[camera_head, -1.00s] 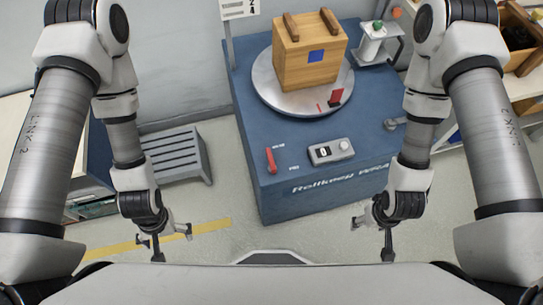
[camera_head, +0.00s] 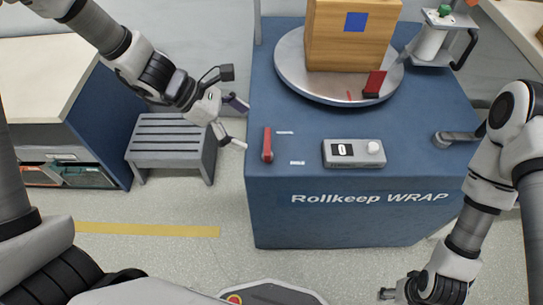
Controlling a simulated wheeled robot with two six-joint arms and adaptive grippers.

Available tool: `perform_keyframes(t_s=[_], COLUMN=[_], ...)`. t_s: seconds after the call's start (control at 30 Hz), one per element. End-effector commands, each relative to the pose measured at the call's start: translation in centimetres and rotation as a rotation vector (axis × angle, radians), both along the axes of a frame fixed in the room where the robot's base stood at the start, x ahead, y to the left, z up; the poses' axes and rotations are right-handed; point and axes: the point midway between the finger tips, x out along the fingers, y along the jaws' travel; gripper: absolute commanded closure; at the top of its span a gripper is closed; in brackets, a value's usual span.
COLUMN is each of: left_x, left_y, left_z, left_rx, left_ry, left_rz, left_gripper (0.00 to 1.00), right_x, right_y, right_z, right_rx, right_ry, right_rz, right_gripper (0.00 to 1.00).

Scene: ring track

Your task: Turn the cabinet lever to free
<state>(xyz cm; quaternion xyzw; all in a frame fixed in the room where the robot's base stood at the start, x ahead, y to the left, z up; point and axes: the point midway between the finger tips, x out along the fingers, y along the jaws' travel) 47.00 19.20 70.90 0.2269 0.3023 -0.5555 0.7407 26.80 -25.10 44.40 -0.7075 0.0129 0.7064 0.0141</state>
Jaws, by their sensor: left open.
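A short red lever (camera_head: 267,145) stands near the front left corner of the top of the blue cabinet (camera_head: 347,215). It lies roughly front to back, beside two small white labels too small to read. My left gripper (camera_head: 234,98) is open and empty, left of the lever and apart from it, near the cabinet's left edge. My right gripper (camera_head: 387,293) is low at the bottom edge, in front of the cabinet, partly cut off; its jaws are unclear.
A turntable (camera_head: 300,77) carries a wooden crate (camera_head: 350,40) behind the lever. A grey control box (camera_head: 353,153) sits to the lever's right. A grey crank-like part (camera_head: 455,137) is at the cabinet's right. A slatted grey stool (camera_head: 170,140) stands at left.

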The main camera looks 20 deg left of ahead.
Motion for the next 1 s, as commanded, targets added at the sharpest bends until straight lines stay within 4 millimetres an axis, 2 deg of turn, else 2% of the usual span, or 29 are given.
perform_keyframes(t_s=[0.2, 0.33, 0.47, 0.67, 0.7, 0.83, 1.0], left_x=[0.6, 1.0, 1.3, 1.4, 1.4, 1.3, 1.3], left_y=[-2.6, -4.2, -5.0, -5.1, -5.1, -5.1, -5.0], left_z=[-3.2, -4.6, -5.1, -5.1, -5.1, -5.1, -5.1], left_rx=[0.008, 0.007, 0.005, 0.004, 0.004, 0.005, 0.005], left_ry=[0.004, 0.004, 0.001, 0.002, 0.002, 0.002, 0.002], left_rz=[-0.007, -0.006, -0.004, -0.004, -0.004, -0.004, -0.004], left_gripper=[0.0, 0.0, 0.0, 0.0, 0.04, 0.49, 0.5], right_x=[0.0, 0.0, 0.0, 0.0, 0.0, 0.0, 0.0], right_y=[0.0, 0.0, 0.0, 0.0, 0.0, 0.0, 0.0], right_z=[-2.5, -3.4, -3.6, -3.5, -3.5, -3.5, -3.5], right_rx=[0.0, 0.0, 0.0, 0.0, 0.0, 0.0, 0.0], right_ry=[0.001, 0.001, 0.001, 0.0, 0.0, 0.0, 0.0], right_rz=[-0.001, -0.001, -0.001, -0.001, -0.001, -0.001, -0.001], right_gripper=[0.33, 0.33, 0.33, 0.33, 0.33, 0.33, 0.33])
